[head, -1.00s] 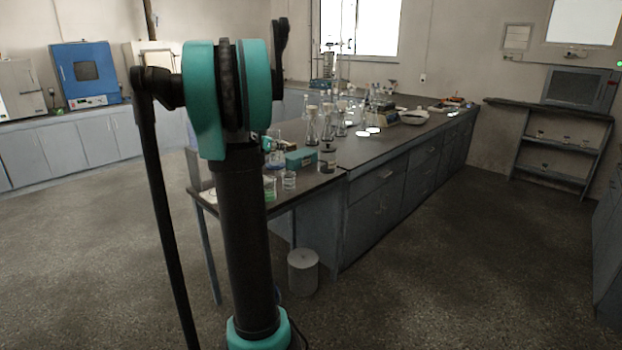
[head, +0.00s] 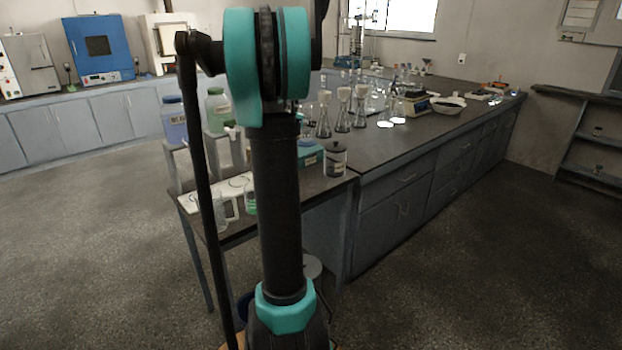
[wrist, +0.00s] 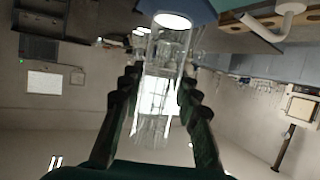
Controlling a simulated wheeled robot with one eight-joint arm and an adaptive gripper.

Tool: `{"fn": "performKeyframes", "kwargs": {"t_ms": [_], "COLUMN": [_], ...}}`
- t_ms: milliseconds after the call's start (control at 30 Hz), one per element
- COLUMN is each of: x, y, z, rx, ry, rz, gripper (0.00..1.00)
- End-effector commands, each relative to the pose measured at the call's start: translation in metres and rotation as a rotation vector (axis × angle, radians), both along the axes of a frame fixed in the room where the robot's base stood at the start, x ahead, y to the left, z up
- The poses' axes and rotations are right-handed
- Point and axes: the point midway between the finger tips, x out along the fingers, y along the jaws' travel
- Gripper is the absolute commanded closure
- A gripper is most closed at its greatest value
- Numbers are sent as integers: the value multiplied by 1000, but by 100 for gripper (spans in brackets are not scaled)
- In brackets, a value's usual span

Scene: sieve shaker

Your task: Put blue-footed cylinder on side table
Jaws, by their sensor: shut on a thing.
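In the wrist view my gripper (wrist: 160,80) is shut on a clear glass cylinder (wrist: 166,50), which stands between the two dark fingers. Its blue foot (wrist: 200,10) shows at the top edge of that view, partly cut off. In the head view my arm stands in front and my gripper cannot be made out. The side table (head: 322,190) adjoins the near end of the long bench, partly hidden behind my arm. I see no contact between cylinder and table.
A blue-liquid bottle (head: 174,124) and a green-liquid bottle (head: 217,110) stand on a riser on the side table. Glassware and a lidded jar (head: 335,160) also stand there. Flasks (head: 342,110) crowd the bench. A grey bin (head: 313,266) is beneath. The floor on the left is open.

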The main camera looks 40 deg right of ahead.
Motion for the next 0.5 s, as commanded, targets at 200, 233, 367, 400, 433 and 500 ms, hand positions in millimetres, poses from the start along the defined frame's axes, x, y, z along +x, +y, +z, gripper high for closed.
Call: {"fn": "performKeyframes", "kwargs": {"t_ms": [200,233,367,400,433,500], "x": [0,1,1,0,1,1], "y": [0,0,0,0,0,0], "z": [-49,-56,-88,-98,-105,-121], "rx": [0,0,0,0,0,0], "ry": [0,0,0,0,0,0], "rz": [0,0,0,0,0,0], "gripper": [100,100,100,100,100,100]}}
